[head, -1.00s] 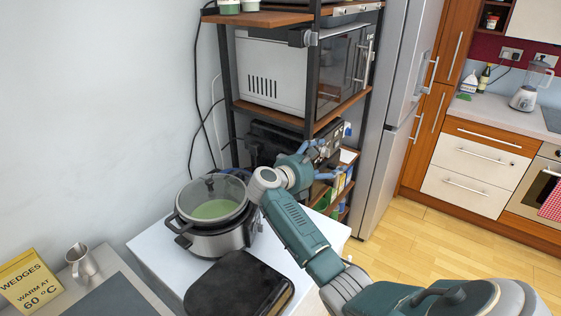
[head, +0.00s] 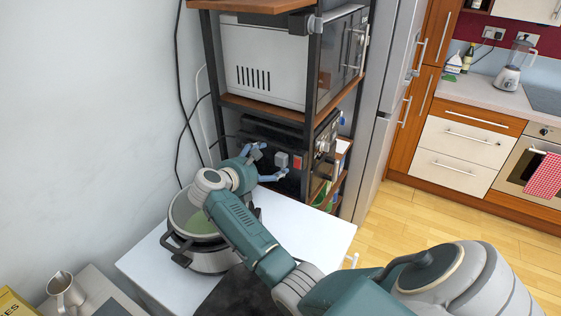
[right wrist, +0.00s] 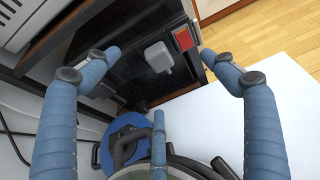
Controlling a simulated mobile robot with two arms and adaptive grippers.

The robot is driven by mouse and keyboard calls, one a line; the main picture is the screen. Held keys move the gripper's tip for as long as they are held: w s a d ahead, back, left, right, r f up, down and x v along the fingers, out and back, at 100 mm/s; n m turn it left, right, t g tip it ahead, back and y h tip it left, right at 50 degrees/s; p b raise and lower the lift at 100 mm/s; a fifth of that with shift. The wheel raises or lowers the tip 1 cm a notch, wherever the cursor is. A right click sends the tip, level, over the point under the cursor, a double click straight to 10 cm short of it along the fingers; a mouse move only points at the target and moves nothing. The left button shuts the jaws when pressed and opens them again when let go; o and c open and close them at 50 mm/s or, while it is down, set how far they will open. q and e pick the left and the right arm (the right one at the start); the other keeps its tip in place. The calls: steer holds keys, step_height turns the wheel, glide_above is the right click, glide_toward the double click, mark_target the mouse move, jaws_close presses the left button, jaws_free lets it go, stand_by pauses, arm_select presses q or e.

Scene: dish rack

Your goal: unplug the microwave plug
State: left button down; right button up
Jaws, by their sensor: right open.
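A small light-grey block that looks like the plug (head: 281,160) sits beside a red switch-like piece (head: 298,162) on the dark lower part of the shelf rack. Both also show in the right wrist view, the grey plug (right wrist: 158,58) left of the red piece (right wrist: 184,39). My right gripper (head: 268,163) is open, its blue fingers spread. In the right wrist view the right gripper (right wrist: 161,55) has a fingertip on either side of the plug, with visible space between. The microwave (head: 265,62) stands on the shelf above. No cord is clearly traceable to the plug. My left gripper is not in view.
A pot with a lid (head: 185,215) stands on the white table (head: 315,235) below my right arm. Dark cables (head: 182,120) hang along the wall left of the rack. The rack's black post (head: 312,95) rises close by. Wooden floor (head: 395,225) is open to the right.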

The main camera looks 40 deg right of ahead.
mark_target(279, 160)
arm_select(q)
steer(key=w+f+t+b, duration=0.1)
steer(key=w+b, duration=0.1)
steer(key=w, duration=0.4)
arm_select(e)
steer(key=x, duration=0.4)
steer(key=shift+w+d+f, duration=0.25)
steer(key=shift+w, duration=0.05)
steer(key=shift+b+x, duration=0.85)
steer(key=shift+x, duration=0.35)
steer(key=shift+b+x, duration=0.8)
steer(key=shift+x, duration=0.15)
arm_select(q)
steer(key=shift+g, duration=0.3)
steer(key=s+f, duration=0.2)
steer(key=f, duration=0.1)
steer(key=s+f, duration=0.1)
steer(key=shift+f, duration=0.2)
arm_select(e)
steer(key=shift+r, duration=0.1)
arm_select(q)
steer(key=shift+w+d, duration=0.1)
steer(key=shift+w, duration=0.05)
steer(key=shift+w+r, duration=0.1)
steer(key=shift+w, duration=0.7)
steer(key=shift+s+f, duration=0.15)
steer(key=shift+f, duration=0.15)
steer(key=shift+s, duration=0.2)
